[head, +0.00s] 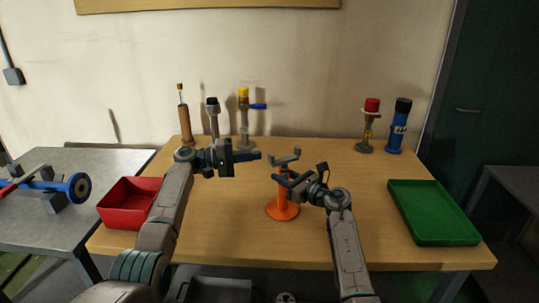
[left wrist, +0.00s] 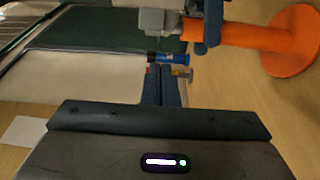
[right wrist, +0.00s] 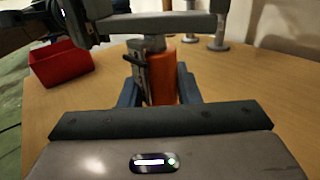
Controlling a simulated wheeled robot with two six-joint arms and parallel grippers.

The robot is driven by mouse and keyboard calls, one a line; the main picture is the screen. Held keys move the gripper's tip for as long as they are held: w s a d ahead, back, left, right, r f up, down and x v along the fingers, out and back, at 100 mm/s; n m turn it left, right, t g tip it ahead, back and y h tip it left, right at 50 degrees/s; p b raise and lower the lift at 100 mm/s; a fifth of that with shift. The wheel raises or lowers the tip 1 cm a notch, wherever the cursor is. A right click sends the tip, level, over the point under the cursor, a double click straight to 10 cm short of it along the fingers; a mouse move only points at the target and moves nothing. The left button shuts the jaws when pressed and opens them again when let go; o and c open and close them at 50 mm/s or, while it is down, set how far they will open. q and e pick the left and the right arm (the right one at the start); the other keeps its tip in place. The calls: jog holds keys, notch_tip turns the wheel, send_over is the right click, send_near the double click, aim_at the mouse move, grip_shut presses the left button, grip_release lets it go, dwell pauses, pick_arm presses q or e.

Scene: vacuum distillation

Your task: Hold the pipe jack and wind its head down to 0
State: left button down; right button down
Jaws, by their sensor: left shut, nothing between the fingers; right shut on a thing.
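The pipe jack has an orange round base and column (head: 284,207) and a grey forked head (head: 285,158). It stands upright on the wooden table, and also shows sideways at the top right of the left wrist view (left wrist: 250,36). My right gripper (head: 279,179) is shut on the jack's upper column; in the right wrist view the orange column (right wrist: 163,75) sits between its fingers. My left gripper (head: 260,156) is shut and empty, just left of the head at about its height, apart from it. Its closed fingers show in the left wrist view (left wrist: 163,85). I cannot read any head setting.
A red bin (head: 130,203) stands at the table's left edge and a green tray (head: 432,212) at its right. Several upright tools, including a yellow-topped one (head: 245,118) and a blue one (head: 397,127), stand along the back. The tabletop around the jack is clear.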

pick_arm(q)
jog(key=c, duration=2.1)
grip_release()
jog(key=shift+v, duration=1.15)
jog(key=o, duration=0.4)
jog(key=shift+a, duration=0.15)
jog(key=o, duration=0.4)
jog(key=shift+s+f+n, duration=0.1)
jog(key=shift+s+n, duration=0.05)
jog(key=shift+n, duration=0.15)
jog(key=shift+c, duration=0.2)
jog(key=shift+o, duration=0.3)
jog(key=n, duration=0.2)
jog(key=s+n+t, duration=0.1)
jog(key=n, duration=0.1)
jog(key=f+n, duration=0.1)
jog(key=shift+s+d+n+y, duration=0.15)
jog(key=shift+d+n+y, duration=0.25)
jog(key=n+t+y, duration=0.2)
jog(key=n+t, duration=0.3)
jog(key=n, duration=1)
send_near(297, 155)
jog(key=x, duration=0.5)
jog(key=shift+w+f, duration=0.4)
jog(key=shift+w, duration=0.15)
grip_shut()
